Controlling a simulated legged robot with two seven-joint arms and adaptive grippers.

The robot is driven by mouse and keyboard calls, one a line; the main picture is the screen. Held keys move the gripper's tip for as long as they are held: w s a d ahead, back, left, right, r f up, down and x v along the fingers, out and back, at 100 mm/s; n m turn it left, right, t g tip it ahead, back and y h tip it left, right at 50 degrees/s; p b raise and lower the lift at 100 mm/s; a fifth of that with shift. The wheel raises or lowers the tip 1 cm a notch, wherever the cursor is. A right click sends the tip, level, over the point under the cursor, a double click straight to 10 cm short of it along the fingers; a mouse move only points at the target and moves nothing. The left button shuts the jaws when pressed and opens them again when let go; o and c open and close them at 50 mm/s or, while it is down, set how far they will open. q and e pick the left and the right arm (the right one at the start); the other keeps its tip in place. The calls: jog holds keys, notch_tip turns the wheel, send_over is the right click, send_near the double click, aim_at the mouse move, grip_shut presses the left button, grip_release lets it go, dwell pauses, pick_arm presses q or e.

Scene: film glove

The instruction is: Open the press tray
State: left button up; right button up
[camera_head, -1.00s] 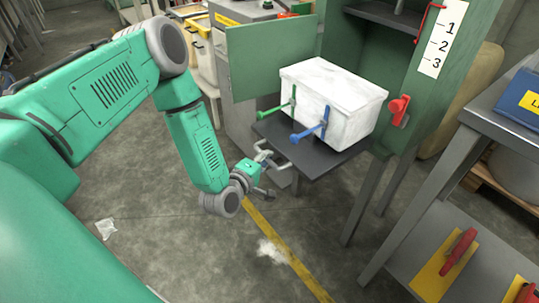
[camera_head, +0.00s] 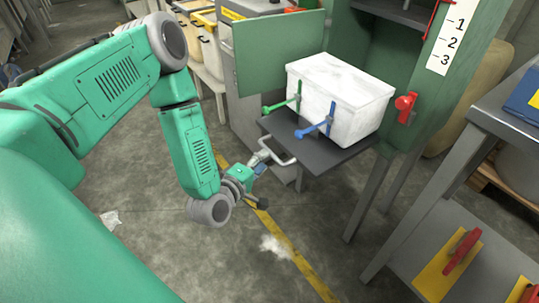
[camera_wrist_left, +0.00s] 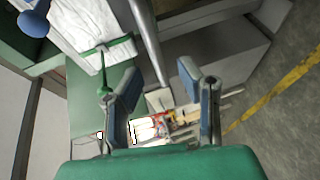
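The press tray (camera_head: 330,158) is a dark grey plate sticking out of the green press, with a white lidded box (camera_head: 345,95) on it. A pale metal bar handle (camera_head: 289,161) is at its front left edge. My left gripper (camera_head: 259,161) is beside this handle at its left end. In the left wrist view its two blue-padded fingers (camera_wrist_left: 160,75) are spread, and a grey metal bar (camera_wrist_left: 150,42) shows between and beyond them. I cannot tell whether they touch it. My right gripper is not in view.
A green clamp (camera_head: 284,104) and a blue clamp (camera_head: 316,127) project from the box. The green press door (camera_head: 275,48) stands open behind it. A red lever (camera_head: 405,106) is on the press side. A grey metal table (camera_head: 500,110) stands at the right. Floor in front is mostly clear.

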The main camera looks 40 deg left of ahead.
pick_arm(q)
jog(key=s+r, duration=0.1)
jog(key=s, duration=0.5)
jog(key=shift+s+d, duration=0.15)
jog(key=shift+s, duration=0.25)
jog(key=s+d+f+m+g+h+p, duration=0.3)
jog(key=s+d+f+m+g, duration=0.2)
jog(key=s+d+m+g, duration=0.4)
jog(key=s+a+m+g+y, duration=0.1)
jog(key=s+a+m+g, duration=0.1)
jog(key=s+m+g, duration=0.1)
jog(key=s+a+m+g+y+p, duration=0.1)
jog(key=s+m+g, duration=0.2)
jog(key=s+m, duration=0.3)
jog(key=shift+s+a+f, duration=0.15)
jog(key=shift+s+a, duration=0.2)
jog(key=shift+s, duration=0.7)
